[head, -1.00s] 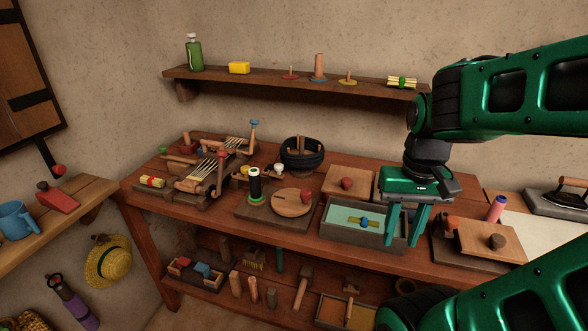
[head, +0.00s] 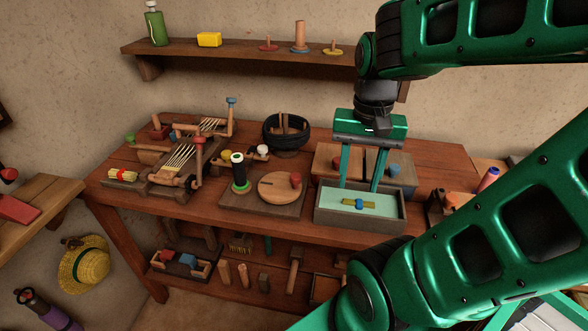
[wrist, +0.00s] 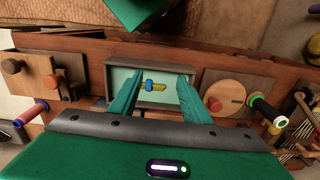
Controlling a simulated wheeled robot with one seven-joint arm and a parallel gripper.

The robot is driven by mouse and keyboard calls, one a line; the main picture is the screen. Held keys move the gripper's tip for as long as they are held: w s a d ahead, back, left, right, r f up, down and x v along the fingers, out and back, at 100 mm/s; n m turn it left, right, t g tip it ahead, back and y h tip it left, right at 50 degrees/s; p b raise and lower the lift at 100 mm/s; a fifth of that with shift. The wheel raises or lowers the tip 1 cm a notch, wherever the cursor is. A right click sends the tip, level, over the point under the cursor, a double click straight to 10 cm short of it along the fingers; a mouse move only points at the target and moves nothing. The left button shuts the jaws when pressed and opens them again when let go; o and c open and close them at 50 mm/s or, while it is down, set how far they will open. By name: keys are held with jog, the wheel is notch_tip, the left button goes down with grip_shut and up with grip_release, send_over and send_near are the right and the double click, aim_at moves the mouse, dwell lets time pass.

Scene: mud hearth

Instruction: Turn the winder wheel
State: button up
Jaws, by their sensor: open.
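The winder wheel (head: 272,189) is a round, light wooden disc lying flat on a dark base board (head: 240,204). A red knob (head: 295,180) stands near its right edge. An upright dark spool (head: 239,170) with a white top and green ring is at its left. My gripper (head: 359,188) is open and empty, pointing down over the tray to the right of the wheel. In the wrist view, the wheel (wrist: 237,88) and its red knob (wrist: 214,104) lie right of my open fingers (wrist: 159,92), apart from them.
A grey tray (head: 360,217) with a pale green inside holds a small yellow and blue piece (head: 359,204). A wooden box with a blue knob (head: 394,168) stands behind my gripper. A small loom (head: 180,160) stands left.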

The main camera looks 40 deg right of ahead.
jog(key=w+a+r+m, duration=0.1)
jog(key=w+r+m, duration=0.1)
jog(key=w+m, duration=0.5)
jog(key=m, duration=0.6)
send_over(297, 174)
notch_tip(297, 174, down, 10)
jog(key=shift+s+a+r, duration=0.1)
jog(key=shift+a+r, duration=0.05)
jog(key=c, duration=1)
